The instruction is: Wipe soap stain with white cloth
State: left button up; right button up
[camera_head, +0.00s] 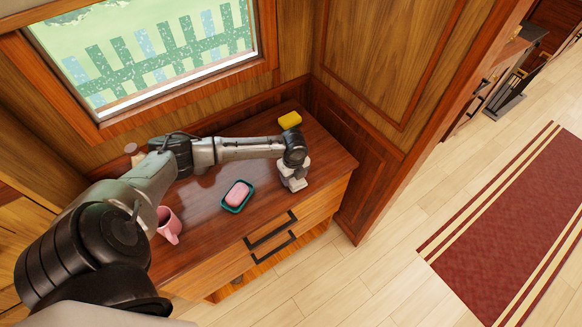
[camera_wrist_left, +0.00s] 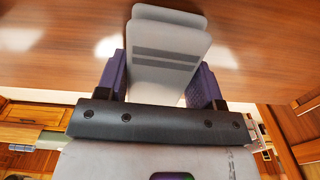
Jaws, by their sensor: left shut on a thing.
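My left gripper (camera_head: 294,178) reaches down near the right end of the wooden cabinet top. In the left wrist view its two dark fingers are shut on a folded white cloth (camera_wrist_left: 168,45) with two grey stripes. The cloth sticks out past the fingertips, close to the brown wood surface; I cannot tell whether it touches it. In the head view the arm and gripper largely hide the cloth. I cannot make out a soap stain in either view. My right gripper is not in view.
A pink soap bar (camera_head: 237,193) lies in a teal dish (camera_head: 224,205) left of the gripper. A yellow sponge (camera_head: 290,120) sits at the back corner. A pink mug (camera_head: 168,224) stands at the left. Drawers with black handles (camera_head: 270,230) face the front. A wall and window border the back.

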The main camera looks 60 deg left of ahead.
pick_arm(q)
jog(key=shift+d+r, duration=0.1)
jog(key=shift+d, duration=0.4)
jog(key=shift+d+r+p, duration=0.1)
jog(key=shift+r+p, duration=0.05)
jog(key=shift+p, duration=0.45)
jog(key=shift+a+f, duration=0.2)
jog(key=shift+f, duration=0.15)
jog(key=shift+s+a+b, duration=0.1)
jog(key=shift+a+b, duration=0.2)
jog(key=shift+a, duration=2.05)
jog(key=shift+s+a+b, duration=0.1)
jog(key=shift+a+b, duration=0.45)
jog(key=shift+a, duration=2.05)
notch_tip(320, 180, up, 4)
jog(key=p, duration=0.3)
jog(key=shift+d, duration=0.1)
notch_tip(320, 180, up, 4)
jog(key=p, duration=0.4)
jog(key=shift+r, duration=0.15)
